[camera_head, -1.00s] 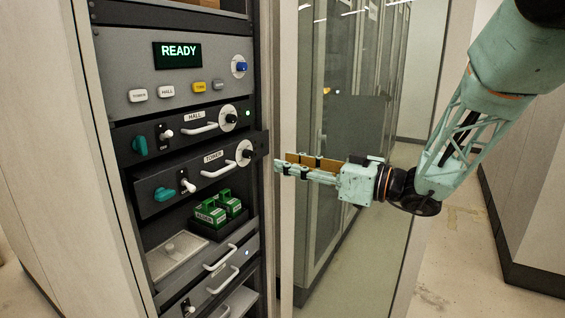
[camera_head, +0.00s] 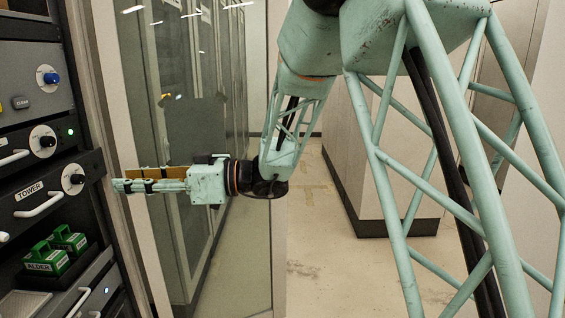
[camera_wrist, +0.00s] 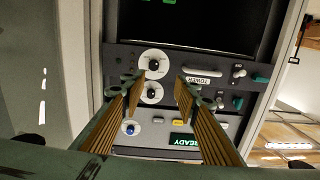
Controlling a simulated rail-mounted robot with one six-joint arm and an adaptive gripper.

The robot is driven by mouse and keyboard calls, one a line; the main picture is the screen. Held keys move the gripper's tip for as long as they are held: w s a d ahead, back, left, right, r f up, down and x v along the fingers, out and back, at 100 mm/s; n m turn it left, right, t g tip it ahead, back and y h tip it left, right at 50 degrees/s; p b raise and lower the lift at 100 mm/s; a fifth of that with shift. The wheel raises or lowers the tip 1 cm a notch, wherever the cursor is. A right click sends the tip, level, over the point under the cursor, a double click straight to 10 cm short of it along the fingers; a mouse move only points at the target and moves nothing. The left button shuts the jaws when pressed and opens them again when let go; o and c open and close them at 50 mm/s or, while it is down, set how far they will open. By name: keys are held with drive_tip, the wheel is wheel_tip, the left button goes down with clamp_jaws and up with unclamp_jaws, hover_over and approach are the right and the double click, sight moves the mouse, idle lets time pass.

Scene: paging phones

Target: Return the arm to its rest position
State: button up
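My gripper (camera_head: 118,185) is in front of the right edge of the equipment rack, beside the TOWER drawer (camera_head: 52,190). It points left and is level, apart from the drawer front in the picture. In the wrist view, the two fingers of my gripper (camera_wrist: 162,82) stand apart with nothing between them. The arm reaches in from the upper right, and its lattice link fills much of the right side of the head view.
The green ALDER block (camera_head: 46,258) and another green block (camera_head: 68,239) sit in the rack below the TOWER drawer, which stands out from the rack. A glass-fronted cabinet (camera_head: 185,120) is behind my gripper. Open floor (camera_head: 320,265) shows at the lower middle.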

drive_tip(key=s+d+m+g+h, duration=0.1)
drive_tip(key=s+d+m+h, duration=0.55)
drive_tip(key=s+d, duration=1.6)
drive_tip(key=s+d+f+m+t+h, duration=0.1)
drive_tip(key=s+d+m+t+h, duration=0.1)
drive_tip(key=d, duration=1)
drive_tip(key=s+d+f+m+t+h, duration=0.1)
drive_tip(key=s+d+m+h, duration=0.4)
drive_tip(key=d, duration=0.7)
drive_tip(key=s+d+f+m+t+h, duration=0.1)
drive_tip(key=s+d+m+t+h, duration=0.2)
drive_tip(key=d, duration=0.9)
drive_tip(key=s+m+h, duration=0.1)
drive_tip(key=s+m, duration=0.1)
drive_tip(key=s, duration=0.1)
drive_tip(key=shift+d+f+p, duration=0.3)
drive_tip(key=shift+d+p, duration=0.05)
drive_tip(key=shift+d, duration=0.05)
